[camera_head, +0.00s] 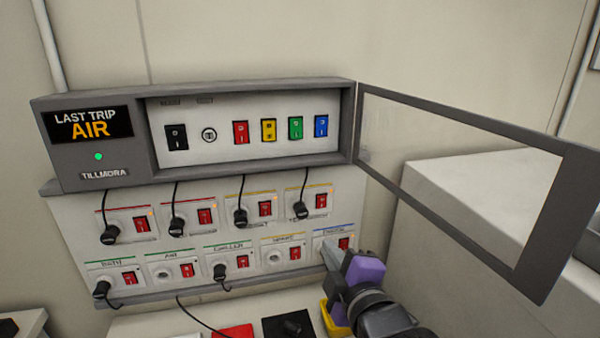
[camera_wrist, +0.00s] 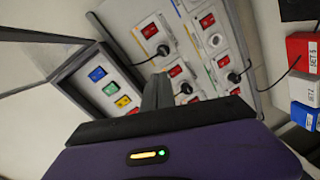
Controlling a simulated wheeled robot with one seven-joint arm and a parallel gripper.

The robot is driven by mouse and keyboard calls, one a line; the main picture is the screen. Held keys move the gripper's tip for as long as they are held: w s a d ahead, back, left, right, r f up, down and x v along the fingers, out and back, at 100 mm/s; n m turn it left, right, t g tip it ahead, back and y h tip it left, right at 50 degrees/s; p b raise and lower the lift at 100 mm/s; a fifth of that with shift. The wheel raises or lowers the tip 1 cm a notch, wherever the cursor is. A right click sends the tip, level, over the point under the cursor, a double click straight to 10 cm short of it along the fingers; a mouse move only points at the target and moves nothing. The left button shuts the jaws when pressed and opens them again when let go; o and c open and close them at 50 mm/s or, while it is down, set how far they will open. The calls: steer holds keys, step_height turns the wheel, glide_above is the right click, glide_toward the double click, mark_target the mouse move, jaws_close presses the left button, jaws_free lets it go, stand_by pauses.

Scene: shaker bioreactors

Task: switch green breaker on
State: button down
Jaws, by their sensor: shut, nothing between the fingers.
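The green breaker (camera_head: 295,128) is a rocker switch in the upper panel, between the yellow breaker (camera_head: 268,130) and the blue breaker (camera_head: 321,125). It also shows in the wrist view (camera_wrist: 110,88). Whether its rocker is on or off is too small to tell. My gripper (camera_head: 328,252) is shut and empty in front of the lower panel's right end, below and right of the green breaker and apart from it. In the wrist view the closed fingers (camera_wrist: 158,90) point towards the lower panel of red switches.
The breaker box's clear door (camera_head: 440,160) stands open to the right, its frame jutting out. Several red switches and black plugs with cords fill the lower panel (camera_head: 75,225). The display (camera_head: 90,125) reads LAST TRIP AIR. A red block (camera_head: 232,331) and a yellow container (camera_head: 335,322) lie below.

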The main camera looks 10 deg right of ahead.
steer(key=w+r+n, duration=0.2)
steer(key=w+r, duration=0.1)
steer(key=r, duration=0.5)
steer(key=w+a+r+n+p, duration=0.1)
steer(key=w+r+n, duration=0.1)
steer(key=r, duration=0.7)
steer(key=shift+w+r, duration=0.15)
steer(key=shift+w, duration=0.45)
steer(key=shift+w, duration=0.1)
